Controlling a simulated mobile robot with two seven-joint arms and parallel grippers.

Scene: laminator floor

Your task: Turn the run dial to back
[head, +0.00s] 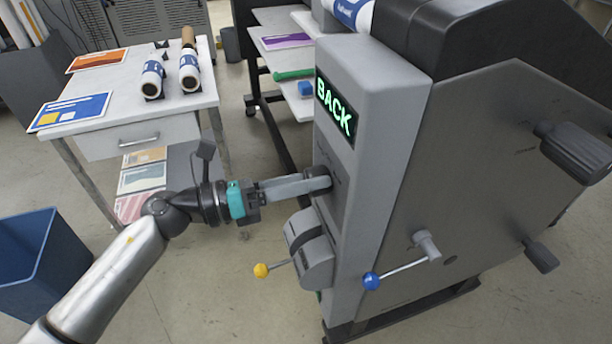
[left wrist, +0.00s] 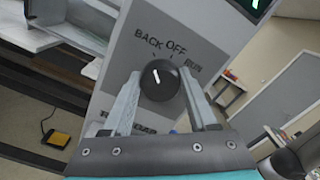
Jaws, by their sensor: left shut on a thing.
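The run dial (left wrist: 160,81) is a round black knob on the grey end panel of the laminator (head: 372,85). In the left wrist view its white mark points up and slightly left, towards the word BACK; OFF and RUN are printed to the right. The lit display (head: 336,106) reads BACK in green. My left gripper (head: 322,181) reaches the panel from the left, and its two fingers are shut on the dial, one at each side. In the head view the fingers partly hide the dial. My right gripper is not in view.
Below the dial, a grey housing has a yellow-knobbed lever (head: 261,270). A blue-knobbed lever (head: 371,281) sticks out of the side. A white table (head: 125,100) with rolls and sheets stands at the left. A blue bin (head: 40,262) stands on the floor, front left.

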